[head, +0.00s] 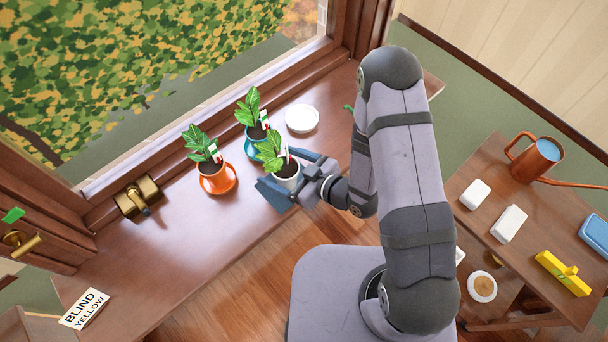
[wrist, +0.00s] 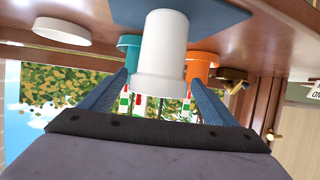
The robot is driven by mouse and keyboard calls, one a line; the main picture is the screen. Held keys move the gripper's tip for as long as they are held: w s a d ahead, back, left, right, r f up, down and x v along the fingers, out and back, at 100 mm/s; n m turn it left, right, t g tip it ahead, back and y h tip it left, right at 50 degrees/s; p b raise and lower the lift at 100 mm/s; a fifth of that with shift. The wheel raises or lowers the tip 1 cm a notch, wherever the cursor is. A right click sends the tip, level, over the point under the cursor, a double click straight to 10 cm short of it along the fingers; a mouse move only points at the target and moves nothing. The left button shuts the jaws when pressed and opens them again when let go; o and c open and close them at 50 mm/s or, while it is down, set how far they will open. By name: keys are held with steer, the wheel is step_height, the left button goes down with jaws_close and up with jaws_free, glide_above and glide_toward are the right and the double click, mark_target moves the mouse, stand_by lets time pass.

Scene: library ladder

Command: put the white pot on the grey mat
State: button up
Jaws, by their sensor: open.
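The white pot (head: 287,176), holding a leafy plant and a small tag, is at the front of the plant group on the sill. In the wrist view, which is upside down, the white pot (wrist: 160,55) looks upright. The dark blue-grey mat (head: 272,195) shows at its lower left, and the mat (wrist: 222,12) shows behind its base in the wrist view. The base overlaps the mat; I cannot tell whether it touches. My gripper (head: 300,172) is open, its blue fingers on either side of the pot, with gaps visible in the wrist view.
A teal pot (head: 256,131) and an orange pot (head: 214,180) with plants stand close behind and left. An empty white saucer (head: 302,118) is beyond. A brass window latch (head: 138,197) and a sign (head: 84,308) are left.

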steer(key=p+v, duration=0.3)
steer(key=v, duration=0.6)
steer(key=shift+s+d, duration=0.1)
steer(key=w+d+m+g+h, duration=0.2)
steer(key=w+d+m+h, duration=0.25)
steer(key=d+h, duration=0.8)
steer(key=s+d+r+m+g, duration=0.1)
steer(key=s+r+m+g, duration=0.1)
steer(key=s+r, duration=0.3)
steer(key=s+d+r+m+g+y, duration=0.1)
steer(key=s+d+r+m+g, duration=0.1)
steer(key=s+r+m, duration=0.3)
steer(key=shift+s+d+r+g, duration=0.35)
steer(key=shift+s+r+g, duration=0.25)
steer(key=shift+s, duration=0.1)
